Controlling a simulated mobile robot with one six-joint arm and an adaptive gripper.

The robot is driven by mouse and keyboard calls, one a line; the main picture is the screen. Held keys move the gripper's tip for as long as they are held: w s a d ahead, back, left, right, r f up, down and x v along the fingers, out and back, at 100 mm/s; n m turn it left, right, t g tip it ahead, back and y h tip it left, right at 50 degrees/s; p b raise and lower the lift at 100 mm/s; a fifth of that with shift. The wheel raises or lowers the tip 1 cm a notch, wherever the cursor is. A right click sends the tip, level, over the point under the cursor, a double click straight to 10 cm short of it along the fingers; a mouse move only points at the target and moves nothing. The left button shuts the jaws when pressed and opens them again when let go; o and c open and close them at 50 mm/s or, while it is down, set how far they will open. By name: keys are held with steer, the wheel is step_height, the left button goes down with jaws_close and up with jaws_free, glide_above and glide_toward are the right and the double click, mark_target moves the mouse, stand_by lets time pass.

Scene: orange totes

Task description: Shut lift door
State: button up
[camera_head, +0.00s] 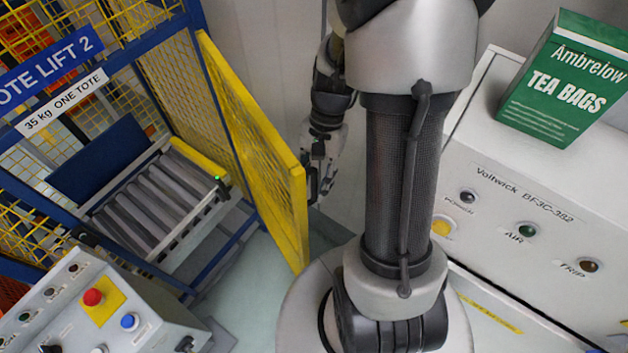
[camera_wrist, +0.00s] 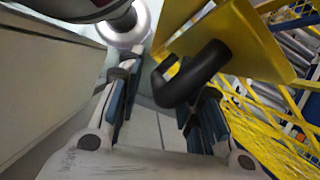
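The lift door (camera_head: 255,150) is a yellow-framed mesh panel. It stands open, swung out from the blue-framed lift cage on the left. In the wrist view, the door's yellow edge (camera_wrist: 245,45) carries a black bent handle (camera_wrist: 195,75). The handle lies near the fingertips, closer to the right finger. I cannot tell whether they touch.
Inside the lift is a roller conveyor (camera_head: 160,200). A control box (camera_head: 110,315) with a red button stands at front left. A white cabinet (camera_head: 560,220) on the right bears a green tea bags box (camera_head: 565,80). Floor shows below the door.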

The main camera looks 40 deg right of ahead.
steer(key=shift+c, duration=0.2)
jaws_close()
stand_by(0.5)
